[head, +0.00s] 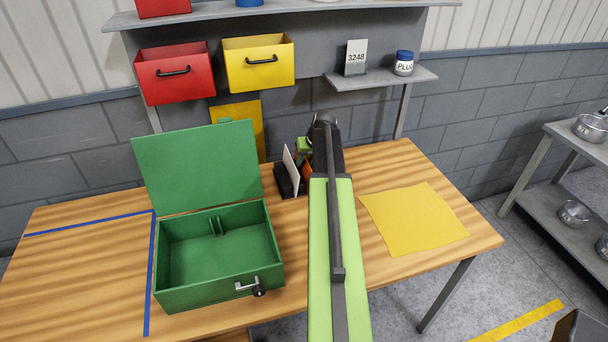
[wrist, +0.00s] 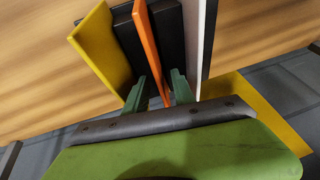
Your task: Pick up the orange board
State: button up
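The orange board (wrist: 152,45) stands on edge in a black rack, between a yellow board (wrist: 98,48) and a white board (wrist: 207,40) in the wrist view. My gripper (wrist: 158,80) is open, with one green finger on each side of the orange board. Gaps show between the fingers and the board. In the head view a sliver of the orange board (head: 307,173) shows beside my arm, behind the white board (head: 290,168). My gripper (head: 304,150) is partly hidden by my arm there.
The black rack (head: 283,182) stands at the table's back edge. An open green box (head: 172,298) is left of it, a yellow sheet (head: 413,217) right. Red (head: 172,87) and yellow bins (head: 258,78) hang above. Bare wooden table (head: 80,275) lies at left.

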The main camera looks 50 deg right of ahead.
jog(key=shift+b+x, duration=0.3)
jog(key=shift+x, duration=0.65)
jog(key=shift+s+r, duration=0.1)
jog(key=shift+r, duration=0.05)
grip_shut()
dwell(0.4)
